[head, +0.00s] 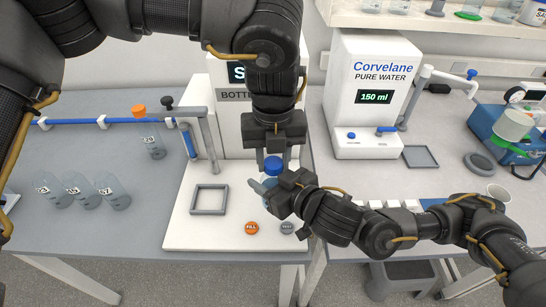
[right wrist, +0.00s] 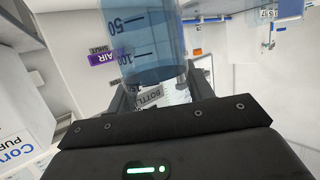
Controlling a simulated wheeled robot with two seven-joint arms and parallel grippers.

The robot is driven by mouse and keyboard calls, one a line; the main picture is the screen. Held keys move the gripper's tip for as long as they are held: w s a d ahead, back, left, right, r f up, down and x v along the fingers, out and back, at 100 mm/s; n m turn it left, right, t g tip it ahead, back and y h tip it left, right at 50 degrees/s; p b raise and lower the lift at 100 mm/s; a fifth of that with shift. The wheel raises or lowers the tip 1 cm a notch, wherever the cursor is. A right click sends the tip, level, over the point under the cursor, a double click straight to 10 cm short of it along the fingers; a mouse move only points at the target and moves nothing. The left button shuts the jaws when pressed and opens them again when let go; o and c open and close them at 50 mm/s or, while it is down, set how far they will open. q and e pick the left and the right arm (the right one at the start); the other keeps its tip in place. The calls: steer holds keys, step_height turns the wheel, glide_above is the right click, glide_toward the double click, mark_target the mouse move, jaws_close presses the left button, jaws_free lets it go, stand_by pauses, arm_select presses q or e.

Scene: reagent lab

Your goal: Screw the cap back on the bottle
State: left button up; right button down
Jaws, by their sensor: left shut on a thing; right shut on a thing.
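The blue cap (head: 273,164) is between the fingers of my left gripper (head: 274,154), which points straight down and is shut on it. The bottle (head: 270,183), clear with blue contents, is right below the cap, above the white machine base. My right gripper (head: 274,196) is shut around the bottle from the right and hides much of it. In the right wrist view the bottle (right wrist: 155,45) shows its 50 and 100 marks between my fingers. The cap is in line over the bottle's top; I cannot tell whether they touch or whether the threads engage.
The white machine base (head: 182,235) has a grey square frame (head: 209,199) and an orange FILL button (head: 252,228). Several clear bottles (head: 82,190) and an orange-capped bottle (head: 152,147) stand left. The Corvelane water dispenser (head: 375,125) stands right.

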arm_select(q)
steer(key=o, duration=1.1)
steer(key=shift+r, duration=2.25)
steer(key=shift+c, duration=0.5)
